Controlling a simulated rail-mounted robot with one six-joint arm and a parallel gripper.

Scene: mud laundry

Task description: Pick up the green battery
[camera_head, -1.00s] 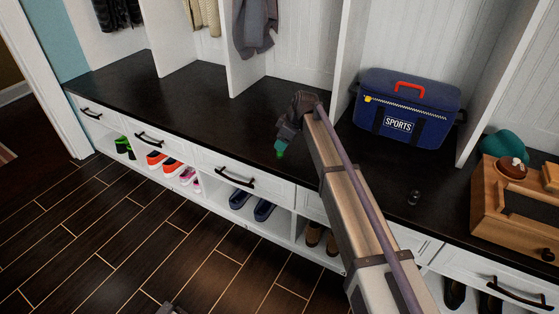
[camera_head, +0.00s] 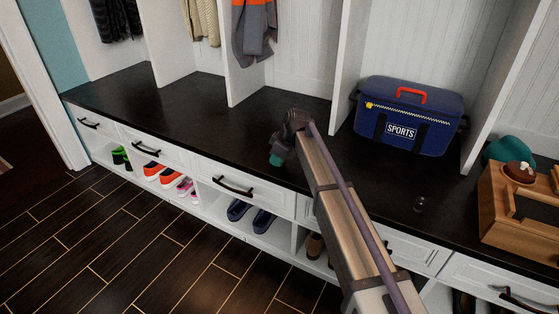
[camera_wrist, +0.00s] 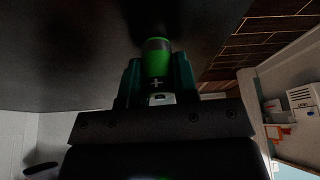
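The green battery (camera_wrist: 158,58) shows in the wrist view between the two dark green fingers of my gripper (camera_wrist: 157,80). A plus mark is on its side, and a pale label or end shows near the palm. The fingers lie close along both its sides, and it sticks out past their tips. In the head view my gripper (camera_head: 276,160) is over the front edge of the dark bench top (camera_head: 190,105), above a drawer. The battery cannot be clearly made out there.
A blue sports bag (camera_head: 410,118) stands on the bench, right of my gripper. White dividers (camera_head: 250,85) rise behind. The bench's left stretch is clear.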

